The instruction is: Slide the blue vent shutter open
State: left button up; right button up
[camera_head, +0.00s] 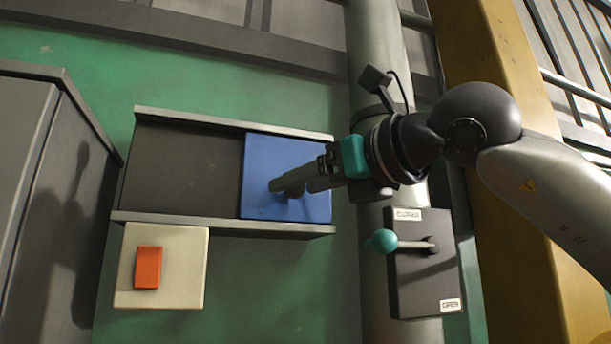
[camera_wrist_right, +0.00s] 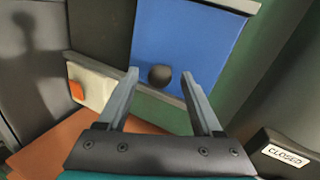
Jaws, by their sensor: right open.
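The blue vent shutter (camera_head: 265,160) sits at the right end of its grey rail frame (camera_head: 225,225) on the green wall. The left part of the frame shows a dark panel or recess (camera_head: 185,165). My right gripper (camera_head: 282,189) reaches in from the right, in front of the shutter. In the right wrist view the blue shutter (camera_wrist_right: 190,45) carries a round black knob (camera_wrist_right: 160,75). The open fingers of my right gripper (camera_wrist_right: 160,76) lie on either side of the knob in that picture; contact cannot be told. My left gripper is not in view.
A cream plate with an orange switch (camera_head: 148,267) is below the frame. A lever box (camera_head: 425,285) with a teal-knobbed lever, marked CLOSED and OPEN, is at lower right. A grey cabinet (camera_head: 40,180) stands at left. A pipe (camera_head: 375,50) runs behind my right arm.

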grip_shut()
dwell(0.5)
dwell(0.9)
